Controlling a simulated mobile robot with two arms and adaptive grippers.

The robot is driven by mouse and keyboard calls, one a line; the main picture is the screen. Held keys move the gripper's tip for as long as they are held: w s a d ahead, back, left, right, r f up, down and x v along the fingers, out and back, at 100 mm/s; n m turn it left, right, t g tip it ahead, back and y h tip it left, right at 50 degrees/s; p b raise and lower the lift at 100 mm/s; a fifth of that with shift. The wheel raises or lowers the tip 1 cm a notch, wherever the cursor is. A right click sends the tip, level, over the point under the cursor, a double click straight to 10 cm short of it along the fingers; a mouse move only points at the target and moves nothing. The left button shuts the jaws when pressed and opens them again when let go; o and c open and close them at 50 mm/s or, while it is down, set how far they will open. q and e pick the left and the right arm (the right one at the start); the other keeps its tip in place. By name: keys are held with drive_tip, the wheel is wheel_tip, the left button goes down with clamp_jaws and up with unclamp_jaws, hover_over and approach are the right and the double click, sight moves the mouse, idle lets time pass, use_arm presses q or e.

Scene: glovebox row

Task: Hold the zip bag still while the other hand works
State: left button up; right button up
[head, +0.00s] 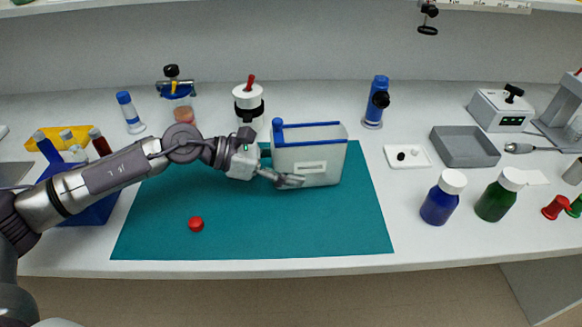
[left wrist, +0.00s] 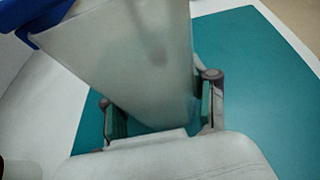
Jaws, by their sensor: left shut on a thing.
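The zip bag (head: 308,160) is a pale, boxy bag with a blue zip strip along its top and a light label on its front. It stands upright on the teal mat (head: 240,235), near the mat's back edge. My left gripper (head: 278,167) comes in from the left and is shut on the bag's left side. In the left wrist view the bag (left wrist: 140,55) rises between the two fingers of the gripper (left wrist: 160,95), and a blue part shows at the upper left. My right gripper is not in view.
A red cap (head: 196,224) lies on the mat in front of my left arm. Blue (head: 440,203) and green (head: 497,201) bottles, a grey tray (head: 464,147) and a white plate (head: 407,156) stand to the right. The mat's front right is clear.

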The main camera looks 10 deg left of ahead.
use_arm(q)
drive_tip(key=shift+a, duration=0.1)
idle(0.5)
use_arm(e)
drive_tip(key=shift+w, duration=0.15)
use_arm(q)
drive_tip(key=shift+f, duration=0.1)
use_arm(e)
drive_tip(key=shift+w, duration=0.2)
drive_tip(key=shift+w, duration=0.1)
use_arm(q)
drive_tip(key=shift+b, duration=0.3)
drive_tip(key=shift+f, duration=0.1)
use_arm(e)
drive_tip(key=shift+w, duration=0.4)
use_arm(q)
drive_tip(key=shift+a+f+b, duration=0.1)
drive_tip(key=shift+f+b, duration=0.1)
drive_tip(key=shift+b, duration=0.1)
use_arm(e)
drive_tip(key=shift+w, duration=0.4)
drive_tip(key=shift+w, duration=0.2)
use_arm(q)
drive_tip(key=shift+f, duration=0.1)
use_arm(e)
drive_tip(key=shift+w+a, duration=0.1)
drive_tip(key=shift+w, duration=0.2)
